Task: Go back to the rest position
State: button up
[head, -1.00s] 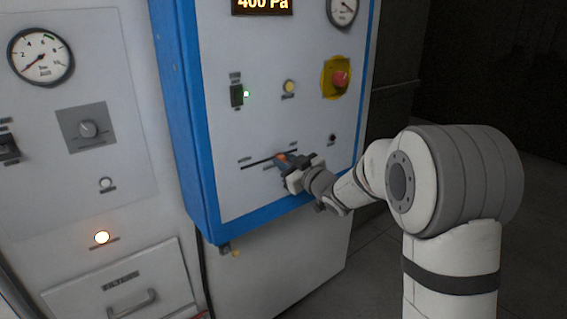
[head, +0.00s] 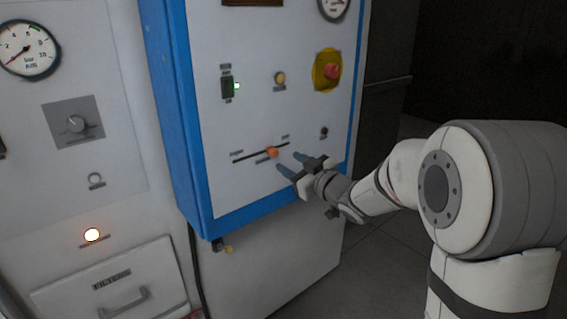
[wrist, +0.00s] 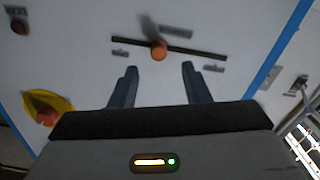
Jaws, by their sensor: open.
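My gripper (head: 290,163) is open and empty, just off the front of the blue-edged panel (head: 284,115). An orange slider knob (head: 271,152) sits about midway along a dark slot on the panel, a little left of and above my fingertips in the head view. In the wrist view the orange knob (wrist: 159,50) shows beyond and between the two fingers (wrist: 158,77), apart from them. My arm reaches in from the right.
A grey cabinet with a gauge (head: 28,50) and drawer handle (head: 124,303) stands left. Dark open floor lies right.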

jog(key=shift+s+d, duration=0.35)
jog(key=shift+s, duration=0.05)
jog(key=s+d+f+m+g+h, duration=0.1)
jog(key=s+d+m+h, duration=0.3)
jog(key=d+h, duration=0.25)
jog(key=s+d+f+m+h, duration=0.2)
jog(key=s+d+m+h, duration=0.25)
jog(key=d, duration=0.35)
jog(key=s+d+f+m+g, duration=0.1)
jog(key=s+f+g, duration=0.2)
jog(key=s, duration=0.8)
jog(key=s+d+f+m+g+h, duration=0.1)
jog(key=s+g, duration=0.5)
jog(key=s, duration=0.6)
notch_tip(320, 180, down, 3)
jog(key=shift+s+r+m, duration=0.15)
jog(key=shift+s+m, duration=0.1)
jog(key=shift+m, duration=0.3)
jog(key=shift+d, duration=0.1)
jog(key=shift+c, duration=0.3)
